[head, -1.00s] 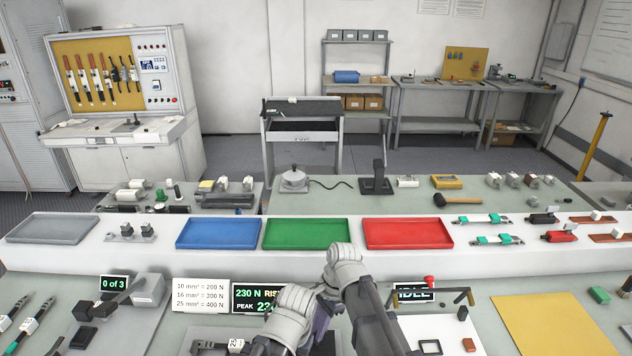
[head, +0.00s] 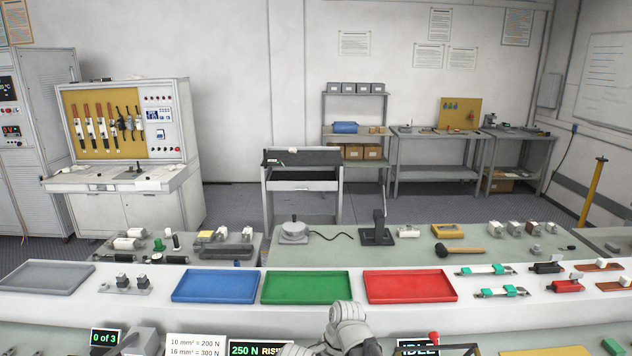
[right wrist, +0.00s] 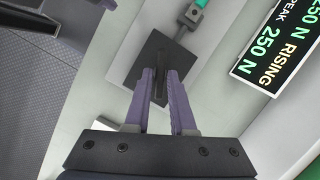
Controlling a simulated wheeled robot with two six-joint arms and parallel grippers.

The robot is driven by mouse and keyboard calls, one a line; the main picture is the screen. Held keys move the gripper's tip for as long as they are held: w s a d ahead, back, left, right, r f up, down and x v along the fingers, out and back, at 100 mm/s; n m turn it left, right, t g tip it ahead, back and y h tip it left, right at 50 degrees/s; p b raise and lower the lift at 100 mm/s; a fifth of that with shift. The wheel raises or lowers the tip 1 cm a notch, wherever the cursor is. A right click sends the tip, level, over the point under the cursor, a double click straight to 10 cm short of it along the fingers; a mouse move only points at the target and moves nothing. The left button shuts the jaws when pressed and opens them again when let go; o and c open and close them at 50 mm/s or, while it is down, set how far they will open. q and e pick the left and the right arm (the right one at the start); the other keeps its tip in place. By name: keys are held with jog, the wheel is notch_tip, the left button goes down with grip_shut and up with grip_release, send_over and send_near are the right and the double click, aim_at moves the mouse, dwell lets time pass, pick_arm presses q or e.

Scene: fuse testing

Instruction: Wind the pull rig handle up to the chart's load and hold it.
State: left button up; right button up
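In the right wrist view, my right gripper (right wrist: 160,85) has its two purple fingers closed around a narrow dark upright part, apparently the pull rig handle (right wrist: 159,92), above a dark square plate (right wrist: 135,62). The rig display (right wrist: 270,45) reads 250 N, RISING, peak 250 N; its top line also shows in the head view (head: 260,349). The load chart (head: 196,346) shows 10 mm² = 200 N and 16 mm² = 300 N; anything lower is cut off. In the head view only pale arm parts show at the bottom edge. My left gripper's fingers are outside the frames.
Blue (head: 215,300), green (head: 305,301) and red (head: 408,301) trays stand on the white shelf (head: 140,308) beyond the rig. A counter (head: 105,338) reads 0 of 3. Another display reading IDLE (head: 418,349) is partly cut off at right.

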jog(key=shift+o, duration=0.7)
jog(key=shift+r, duration=0.15)
notch_tip(320, 180, up, 6)
jog(key=p, duration=0.6)
jog(key=shift+d, duration=0.1)
jog(key=s+d+f+n+t+h, duration=0.1)
jog(key=s+d+n+t+h, duration=0.15)
jog(key=d+n, duration=1.15)
jog(key=s+a+f+n+g+h+b, duration=0.1)
jog(key=s+a+f+n+b, duration=0.1)
jog(key=s+a, duration=0.4)
jog(key=a, duration=0.3)
jog(key=shift+s+h, duration=0.35)
jog(key=shift+s, duration=0.05)
